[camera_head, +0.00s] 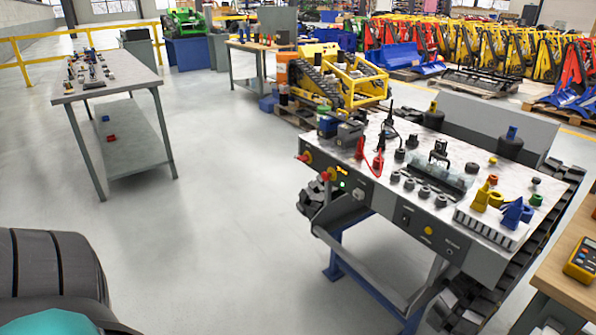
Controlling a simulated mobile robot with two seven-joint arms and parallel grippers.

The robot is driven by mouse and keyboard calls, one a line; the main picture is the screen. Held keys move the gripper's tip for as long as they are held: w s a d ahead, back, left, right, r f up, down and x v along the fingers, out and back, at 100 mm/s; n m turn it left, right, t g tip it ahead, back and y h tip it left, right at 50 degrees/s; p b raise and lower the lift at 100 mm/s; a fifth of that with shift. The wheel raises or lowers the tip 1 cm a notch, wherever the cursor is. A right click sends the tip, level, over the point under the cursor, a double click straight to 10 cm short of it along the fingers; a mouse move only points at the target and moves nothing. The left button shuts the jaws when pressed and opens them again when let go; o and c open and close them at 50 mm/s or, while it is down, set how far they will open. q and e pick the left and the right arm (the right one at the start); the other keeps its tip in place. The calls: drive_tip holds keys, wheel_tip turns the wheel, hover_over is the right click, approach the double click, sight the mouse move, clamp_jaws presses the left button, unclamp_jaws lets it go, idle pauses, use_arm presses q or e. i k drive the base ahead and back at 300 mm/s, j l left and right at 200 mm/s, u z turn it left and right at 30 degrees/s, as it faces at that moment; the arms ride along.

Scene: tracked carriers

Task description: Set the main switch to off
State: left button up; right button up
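A bench-like unit with a pale top (402,163) and a dark grey front panel (382,208) stands at the right of the head view. On the panel's left end are two red knobs, one with a yellow plate (308,157) and one lower to its right (327,176). A small green light (343,184) shows beside the second knob. Farther right are a black switch (405,218) and a yellow button (428,231). I cannot tell from their small size which control is the main switch or its position. Neither of my grippers is in view.
Loose parts, red leads (378,163) and yellow and blue pieces crowd the unit's top. A wooden table (566,275) with a yellow meter (583,259) is at the right edge. A long worktable (120,75) stands left. The floor (225,215) between is clear.

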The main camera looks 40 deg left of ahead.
sight(303, 159)
drive_tip(key=u, duration=1.15)
drive_tip(key=z, duration=0.25)
drive_tip(key=i+j+z, duration=0.25)
drive_tip(key=z, duration=0.15)
drive_tip(key=i+j+z, duration=0.25)
drive_tip(key=z, duration=0.15)
drive_tip(key=i+j+z, duration=0.1)
drive_tip(key=j, duration=0.2)
drive_tip(key=i+j+z, duration=0.1)
drive_tip(key=j, duration=0.2)
drive_tip(key=i+j, duration=0.15)
drive_tip(key=j, duration=0.2)
drive_tip(key=i+j, duration=0.15)
drive_tip(key=j, duration=0.2)
drive_tip(key=i+j, duration=0.15)
drive_tip(key=j, duration=0.2)
drive_tip(key=i+j+z, duration=0.1)
drive_tip(key=j, duration=0.25)
drive_tip(key=i+j, duration=0.15)
drive_tip(key=j, duration=0.2)
